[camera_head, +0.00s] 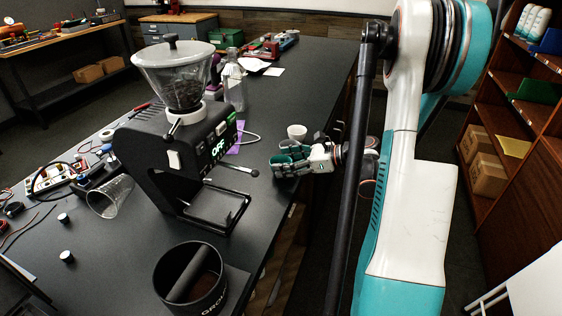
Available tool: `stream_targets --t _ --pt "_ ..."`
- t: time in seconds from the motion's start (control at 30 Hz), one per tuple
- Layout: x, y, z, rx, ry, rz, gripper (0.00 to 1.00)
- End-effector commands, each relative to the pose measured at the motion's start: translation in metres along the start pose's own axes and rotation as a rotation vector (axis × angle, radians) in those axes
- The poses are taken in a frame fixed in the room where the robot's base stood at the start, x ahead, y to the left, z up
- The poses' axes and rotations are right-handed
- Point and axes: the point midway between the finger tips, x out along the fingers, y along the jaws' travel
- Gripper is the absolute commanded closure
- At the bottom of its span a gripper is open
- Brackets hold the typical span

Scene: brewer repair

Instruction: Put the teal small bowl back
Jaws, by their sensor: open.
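No bowl that is clearly teal shows in the head view. A small pale, whitish bowl or cup (296,132) stands on the dark worktop near its right edge; I cannot tell whether it is the task's bowl. My gripper (278,162) is open, just in front of this bowl and low over the worktop's right edge. Its teal and white fingers point left, toward the grinder. I see nothing held between the fingers, but the space between them is partly hidden.
A black grinder (180,160) with a clear bean hopper (180,88) stands left of my gripper. A knock box (190,280) sits in front. A tipped clear cup (110,197), a bottle (234,85) and a brush (242,169) are nearby. Shelves (510,110) stand at right.

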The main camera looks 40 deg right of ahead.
Motion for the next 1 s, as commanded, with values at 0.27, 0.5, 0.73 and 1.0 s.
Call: stream_targets --t 0.27,0.5,0.73,1.0 --pt "-0.061 -0.001 0.002 0.002 0.000 -0.005 0.36" --pt "-0.094 -0.001 0.001 0.001 0.000 -0.002 0.36" --pt "-0.101 0.000 0.000 0.000 0.000 0.000 0.36" --pt "-0.101 0.000 0.000 0.000 0.000 0.000 0.36"
